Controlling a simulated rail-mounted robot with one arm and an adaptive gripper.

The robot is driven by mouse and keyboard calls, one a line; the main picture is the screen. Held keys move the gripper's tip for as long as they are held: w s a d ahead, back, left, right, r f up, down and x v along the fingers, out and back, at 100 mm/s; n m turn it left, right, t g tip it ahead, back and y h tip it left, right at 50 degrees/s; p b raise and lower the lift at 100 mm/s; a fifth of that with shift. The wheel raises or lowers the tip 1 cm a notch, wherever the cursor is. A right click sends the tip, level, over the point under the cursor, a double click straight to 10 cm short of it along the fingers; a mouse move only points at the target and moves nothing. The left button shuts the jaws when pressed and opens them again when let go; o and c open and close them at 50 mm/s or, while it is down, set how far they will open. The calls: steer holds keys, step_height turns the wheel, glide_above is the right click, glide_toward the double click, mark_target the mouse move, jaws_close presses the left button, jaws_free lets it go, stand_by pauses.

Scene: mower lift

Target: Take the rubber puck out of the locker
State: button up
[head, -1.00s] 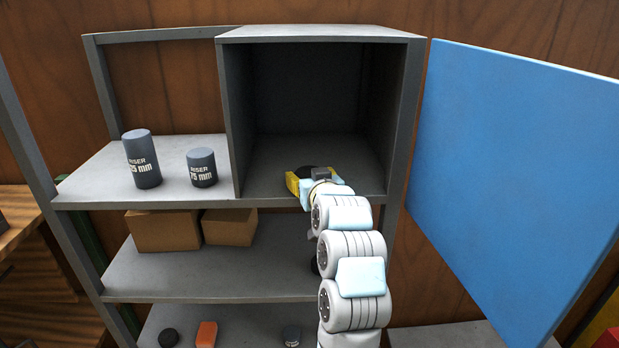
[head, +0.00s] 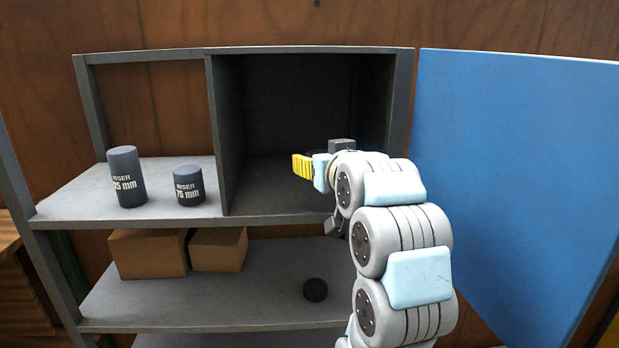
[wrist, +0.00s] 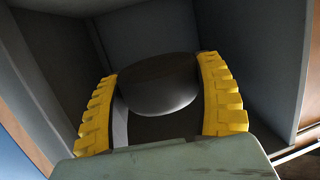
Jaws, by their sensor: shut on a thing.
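The grey locker (head: 222,140) stands open on the upper shelf, its blue door (head: 515,170) swung out to the right. My gripper (head: 301,166) is at the locker's opening in the head view, with one yellow finger showing. In the wrist view its two yellow fingers (wrist: 159,68) are on either side of the dark round rubber puck (wrist: 158,90), shut on it. The puck is hidden behind my gripper in the head view. Grey locker walls show behind the puck in the wrist view.
Two dark riser cylinders, a tall one (head: 127,177) and a short one (head: 188,185), stand on the shelf left of the locker. Below are two cardboard boxes (head: 148,254) (head: 217,249) and another dark puck (head: 315,289). The locker floor in view is clear.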

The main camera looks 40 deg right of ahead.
steer(key=s+a+r+p, duration=0.1)
steer(key=s+r+p, duration=0.1)
steer(key=s, duration=0.3)
steer(key=shift+s+a+r, duration=0.15)
steer(key=shift+s+r, duration=0.05)
steer(key=shift+r, duration=0.2)
